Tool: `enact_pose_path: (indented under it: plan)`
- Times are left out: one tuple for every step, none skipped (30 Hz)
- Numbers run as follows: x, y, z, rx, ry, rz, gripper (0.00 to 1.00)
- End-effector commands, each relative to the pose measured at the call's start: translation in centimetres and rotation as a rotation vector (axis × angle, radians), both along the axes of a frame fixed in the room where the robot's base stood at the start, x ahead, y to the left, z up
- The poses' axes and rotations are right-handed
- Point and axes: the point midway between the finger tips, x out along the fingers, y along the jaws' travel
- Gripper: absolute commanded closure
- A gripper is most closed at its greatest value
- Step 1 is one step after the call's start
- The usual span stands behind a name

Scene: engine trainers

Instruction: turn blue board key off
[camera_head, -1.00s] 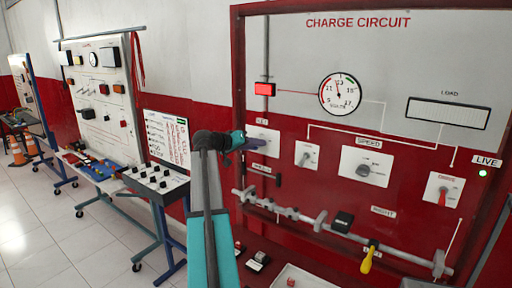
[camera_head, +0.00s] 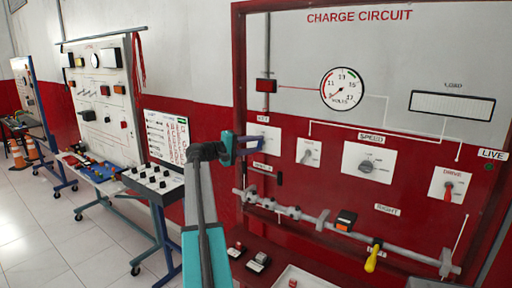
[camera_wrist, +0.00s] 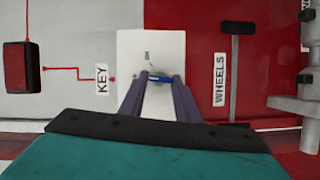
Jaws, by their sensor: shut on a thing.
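The board headed CHARGE CIRCUIT (camera_head: 440,55) is grey above and red below. Its white KEY plate (camera_head: 271,132) is at the left, partly behind my gripper; it also shows in the wrist view (camera_wrist: 176,55). A small blue key handle (camera_wrist: 160,78) sits on that plate, between the tips of my purple fingers. My gripper (camera_wrist: 159,82) is shut on the key, and it also shows in the head view (camera_head: 258,142). The key's exact angle is partly hidden. The red lamp (camera_head: 265,86) and the LIVE lamp (camera_head: 488,167) look dark. The voltmeter (camera_head: 342,89) needle points low left.
SPEED (camera_head: 367,164) and DRIVE (camera_head: 447,186) controls sit to the right. A grey rail (camera_head: 390,252) with a yellow handle (camera_head: 371,260) stands out low across the board. Other trainers (camera_head: 105,95) and a small control desk (camera_head: 157,180) stand at left. Floor is open at lower left.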

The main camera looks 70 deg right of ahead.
Motion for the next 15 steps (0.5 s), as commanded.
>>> enact_pose_path:
  plan:
    - [0.05,0.11,-0.28,0.009,0.027,-0.001,0.93]
    - [0.04,0.11,-0.30,0.014,0.042,-0.001,0.93]
    - [0.05,0.11,-0.31,0.019,0.064,-0.001,0.93]
    - [0.04,0.12,-0.32,0.022,0.077,-0.001,0.93]
    - [0.03,0.12,-0.34,0.025,0.088,-0.001,0.93]
    - [0.04,0.11,-0.37,0.030,0.102,-0.001,0.93]
    - [0.03,0.11,-0.38,0.032,0.111,-0.001,0.93]
    - [0.03,0.11,-0.38,0.034,0.119,-0.001,0.93]
    - [0.03,0.11,-0.38,0.036,0.127,-0.001,0.93]
    - [0.03,0.11,-0.37,0.037,0.133,-0.001,0.93]
    - [0.03,0.11,-0.37,0.039,0.136,-0.001,0.93]
    - [0.03,0.11,-0.37,0.040,0.142,-0.001,0.93]
    - [0.03,0.11,-0.37,0.041,0.144,-0.001,0.93]
    - [0.03,0.11,-0.37,0.042,0.145,-0.001,0.93]
    - [0.01,0.10,-0.38,0.042,0.146,-0.001,0.93]
